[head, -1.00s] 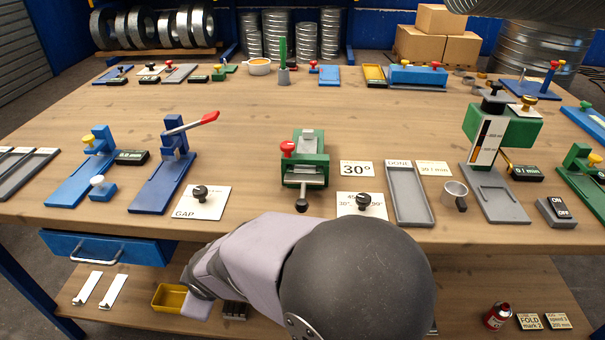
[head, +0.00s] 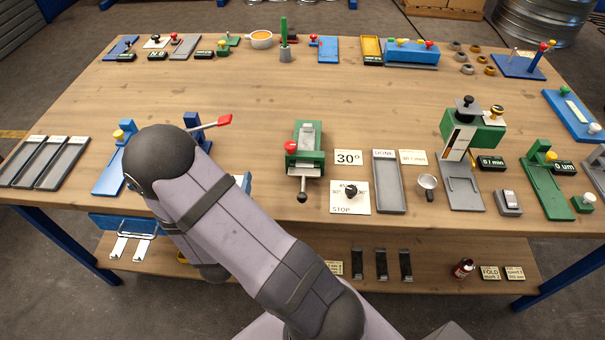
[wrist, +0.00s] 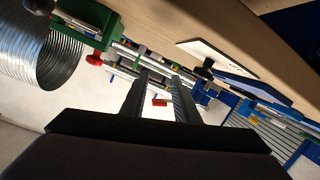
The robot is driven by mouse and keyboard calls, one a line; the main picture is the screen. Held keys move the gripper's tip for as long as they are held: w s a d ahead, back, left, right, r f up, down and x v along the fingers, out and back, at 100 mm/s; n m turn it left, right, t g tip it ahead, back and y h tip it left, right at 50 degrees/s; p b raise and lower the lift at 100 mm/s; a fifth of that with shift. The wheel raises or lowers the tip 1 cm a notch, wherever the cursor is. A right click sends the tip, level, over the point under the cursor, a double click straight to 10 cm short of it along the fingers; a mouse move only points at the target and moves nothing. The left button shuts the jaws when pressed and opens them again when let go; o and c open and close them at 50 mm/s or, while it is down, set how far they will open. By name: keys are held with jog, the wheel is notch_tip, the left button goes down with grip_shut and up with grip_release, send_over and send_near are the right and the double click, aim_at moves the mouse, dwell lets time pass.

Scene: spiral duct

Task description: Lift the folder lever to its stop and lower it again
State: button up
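A green bench tool (head: 305,160) with a red knob (head: 319,147) stands mid-table. Its short lever ends in a black knob (head: 302,198) pointing to the front edge. A blue tool (head: 196,124) to its left is mostly hidden by my arm; its red-tipped lever (head: 223,121) slants up to the right. I cannot tell for sure which is the folder. My gripper (wrist: 161,76) is open in the wrist view; in the head view it is hidden behind my arm. A small red part (wrist: 159,102), probably the red lever tip, shows between the fingers, with no visible grip on it.
A white stop dial card (head: 345,204) and a 30° card (head: 348,158) lie right of the green tool. The table's middle behind is clear.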

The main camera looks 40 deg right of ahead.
aim_at(299, 198)
jog(key=s+d+n+g+h+p, duration=0.1)
jog(key=s+d, duration=0.1)
jog(key=s, duration=0.2)
jog(key=s+d+f+n+g+h+p, duration=0.1)
jog(key=s+d+g, duration=0.1)
jog(key=s, duration=0.3)
jog(key=s+d+n+g+h+p, duration=0.1)
jog(key=s+d, duration=0.1)
jog(key=s, duration=0.3)
jog(key=shift+d+f+g+h, duration=0.1)
jog(key=shift+f+g+h, duration=0.2)
jog(key=shift+f+g, duration=0.1)
jog(key=shift+w, duration=0.1)
jog(key=shift+d, duration=0.15)
jog(key=shift+p+x, duration=0.7)
jog(key=shift+x, duration=1.45)
jog(key=shift+p+x, duration=0.45)
jog(key=shift+x, duration=0.9)
jog(key=shift+w, duration=0.1)
grip_shut()
